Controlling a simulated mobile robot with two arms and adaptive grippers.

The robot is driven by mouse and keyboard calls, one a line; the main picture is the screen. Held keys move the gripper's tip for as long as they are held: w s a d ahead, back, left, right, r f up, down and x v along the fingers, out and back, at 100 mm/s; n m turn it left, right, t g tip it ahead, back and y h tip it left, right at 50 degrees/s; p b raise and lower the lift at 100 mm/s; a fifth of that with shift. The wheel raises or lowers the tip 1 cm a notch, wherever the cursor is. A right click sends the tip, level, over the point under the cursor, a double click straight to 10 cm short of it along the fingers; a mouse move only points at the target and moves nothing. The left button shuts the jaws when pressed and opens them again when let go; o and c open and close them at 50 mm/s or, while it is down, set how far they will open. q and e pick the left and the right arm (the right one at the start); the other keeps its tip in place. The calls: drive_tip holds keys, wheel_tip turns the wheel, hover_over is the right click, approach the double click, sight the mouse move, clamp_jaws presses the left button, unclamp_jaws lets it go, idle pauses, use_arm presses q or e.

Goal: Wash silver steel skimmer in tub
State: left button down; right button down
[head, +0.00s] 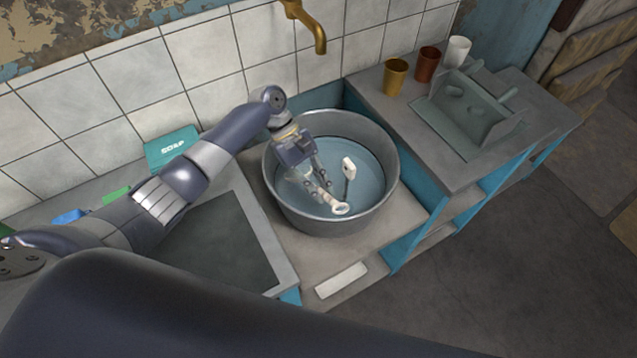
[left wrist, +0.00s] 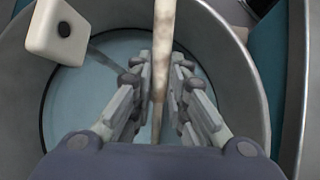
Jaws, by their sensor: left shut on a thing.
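The round metal tub (head: 384,215) holds bluish water and stands under the tap. My left gripper (head: 322,188) reaches down into the tub. Its fingers (left wrist: 160,95) are shut on a thin pale rod (left wrist: 163,30), which runs lengthwise between them in the left wrist view. A pale rounded end (head: 341,208) shows at the fingertips in the head view. I cannot tell for sure that the rod is the skimmer; no skimmer bowl is clear. A white block (head: 348,167) on a dark stem is beside the gripper in the tub, also in the left wrist view (left wrist: 62,30). My right gripper is not in view.
A brass tap (head: 308,26) hangs above the tub's back. A teal soap box (head: 171,148) stands by the tiled wall. Several cups, including a yellow one (head: 396,76), and a grey rack (head: 466,110) are on the right counter. A white bar (head: 341,280) lies at the front edge.

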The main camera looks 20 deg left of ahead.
sight(319, 190)
use_arm(q)
drive_tip(key=shift+w+d, duration=0.1)
drive_tip(key=shift+w, duration=0.05)
idle(0.5)
drive_tip(key=shift+w+d, duration=0.4)
drive_tip(key=shift+d, duration=0.05)
drive_tip(key=shift+a, duration=0.1)
drive_tip(key=shift+s+a+r+p, duration=0.15)
drive_tip(key=shift+s+p, duration=0.1)
drive_tip(key=shift+p, duration=0.3)
drive_tip(key=shift+s+a+p, duration=0.3)
drive_tip(key=shift+a+p, duration=0.05)
drive_tip(key=shift+p, duration=0.1)
wheel_tip(319, 190, up, 13)
drive_tip(key=p, duration=1.4)
drive_tip(key=shift+p, duration=0.4)
